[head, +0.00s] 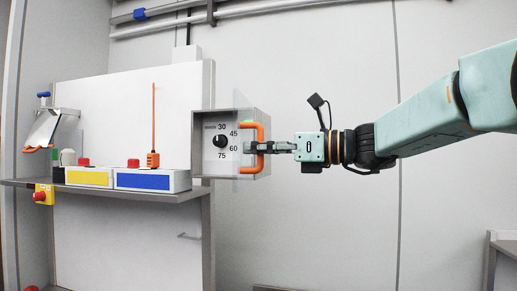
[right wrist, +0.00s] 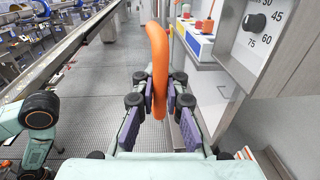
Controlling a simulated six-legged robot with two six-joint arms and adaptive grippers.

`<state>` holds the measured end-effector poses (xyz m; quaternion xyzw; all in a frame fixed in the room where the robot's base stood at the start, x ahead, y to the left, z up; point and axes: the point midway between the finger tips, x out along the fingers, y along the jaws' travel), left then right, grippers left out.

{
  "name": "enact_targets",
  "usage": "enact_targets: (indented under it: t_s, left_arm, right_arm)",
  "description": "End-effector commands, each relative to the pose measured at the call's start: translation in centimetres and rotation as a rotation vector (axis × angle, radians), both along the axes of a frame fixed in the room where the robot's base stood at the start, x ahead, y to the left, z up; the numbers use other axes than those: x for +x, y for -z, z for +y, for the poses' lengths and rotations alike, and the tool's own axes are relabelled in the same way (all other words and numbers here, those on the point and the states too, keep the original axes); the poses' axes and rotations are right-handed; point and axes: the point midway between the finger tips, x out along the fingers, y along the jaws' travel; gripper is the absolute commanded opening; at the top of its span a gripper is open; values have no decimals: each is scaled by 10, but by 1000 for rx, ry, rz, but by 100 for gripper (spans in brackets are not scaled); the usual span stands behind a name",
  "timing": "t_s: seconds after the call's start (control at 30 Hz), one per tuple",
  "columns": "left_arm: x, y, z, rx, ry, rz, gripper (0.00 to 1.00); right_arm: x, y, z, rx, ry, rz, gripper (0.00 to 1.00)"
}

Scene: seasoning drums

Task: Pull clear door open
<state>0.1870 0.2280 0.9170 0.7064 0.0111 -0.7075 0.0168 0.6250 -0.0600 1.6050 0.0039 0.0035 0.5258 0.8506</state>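A grey box (head: 199,165) on the wall has a white dial face with a black knob (head: 218,138). A clear door (head: 242,183) stands at its front, faint and see-through. I cannot tell its exact angle. An orange handle (head: 260,133) is on the door; it also shows in the right wrist view (right wrist: 160,55). My right gripper (head: 263,147) reaches in from the right, level, at the handle. In the right wrist view its two fingers (right wrist: 161,90) lie on either side of the handle and appear to touch it. My left gripper is not in view.
A shelf (head: 190,193) left of the box holds a yellow-fronted box (head: 89,177), a blue-fronted box (head: 143,181) and an orange device with a tall antenna (head: 153,158). A red button (head: 40,196) sits below. A grey rail (right wrist: 70,60) runs alongside open floor.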

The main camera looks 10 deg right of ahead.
Motion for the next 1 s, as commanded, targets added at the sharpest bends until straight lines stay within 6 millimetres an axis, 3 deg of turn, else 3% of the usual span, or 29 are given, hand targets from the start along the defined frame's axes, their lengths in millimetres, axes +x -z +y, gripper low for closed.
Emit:
enact_targets:
  t_s: [0.2,0.57,1.0]
  left_arm:
    - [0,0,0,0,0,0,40]
    - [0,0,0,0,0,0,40]
    - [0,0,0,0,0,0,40]
  right_arm:
    - [-1,1,0,-2,-3,3,22]
    - [-3,-1,-8,1,0,0,22]
    - [-41,-2,-81,4,0,-2,22]
